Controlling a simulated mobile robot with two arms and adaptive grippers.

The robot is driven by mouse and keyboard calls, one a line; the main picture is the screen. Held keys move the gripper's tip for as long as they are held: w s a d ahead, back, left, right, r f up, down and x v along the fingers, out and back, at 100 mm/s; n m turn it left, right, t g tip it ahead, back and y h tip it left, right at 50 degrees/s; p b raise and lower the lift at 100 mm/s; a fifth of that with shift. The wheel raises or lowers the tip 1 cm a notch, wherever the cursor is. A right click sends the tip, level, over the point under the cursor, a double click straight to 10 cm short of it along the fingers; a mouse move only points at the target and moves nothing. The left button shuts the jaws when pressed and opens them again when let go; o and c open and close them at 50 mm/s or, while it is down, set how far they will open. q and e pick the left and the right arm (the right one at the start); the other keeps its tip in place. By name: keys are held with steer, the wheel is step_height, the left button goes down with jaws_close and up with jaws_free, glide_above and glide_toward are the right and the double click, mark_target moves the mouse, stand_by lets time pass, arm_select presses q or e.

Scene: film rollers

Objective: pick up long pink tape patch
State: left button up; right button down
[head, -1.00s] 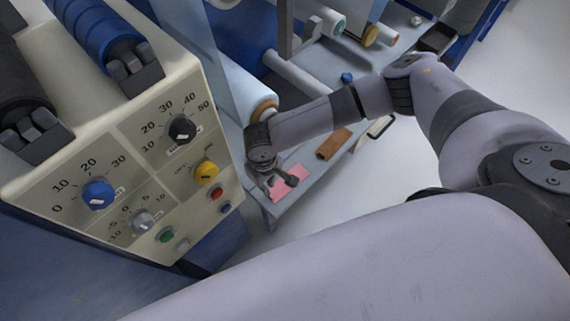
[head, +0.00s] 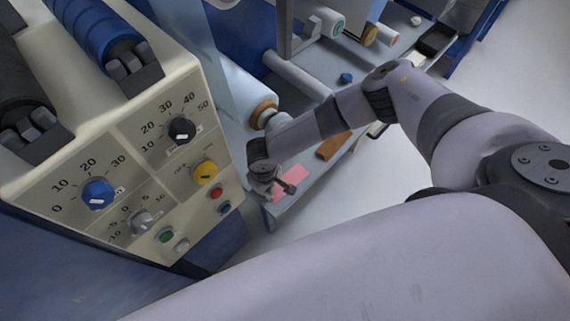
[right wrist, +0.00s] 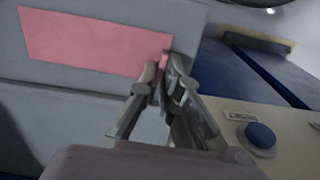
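The long pink tape patch (head: 291,178) lies on the grey table ledge beside the control panel. In the right wrist view the patch (right wrist: 85,40) stretches as a flat strip across the grey surface. My right gripper (head: 288,188) is low at the patch and covers part of it in the head view. In the right wrist view its fingertips (right wrist: 164,72) are close together at the patch's right end, with a bit of pink pinched between them. My left gripper is not in view.
A brown patch (head: 333,146) lies farther along the ledge (head: 312,174). The cream control panel (head: 130,190) with knobs and buttons stands close on the left. A roller (head: 263,112) is just behind the right gripper. A small blue object (head: 346,77) sits farther back.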

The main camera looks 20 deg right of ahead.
stand_by(0.3)
step_height(320, 180, up, 18)
stand_by(0.8)
steer(key=shift+r, duration=0.1)
stand_by(0.8)
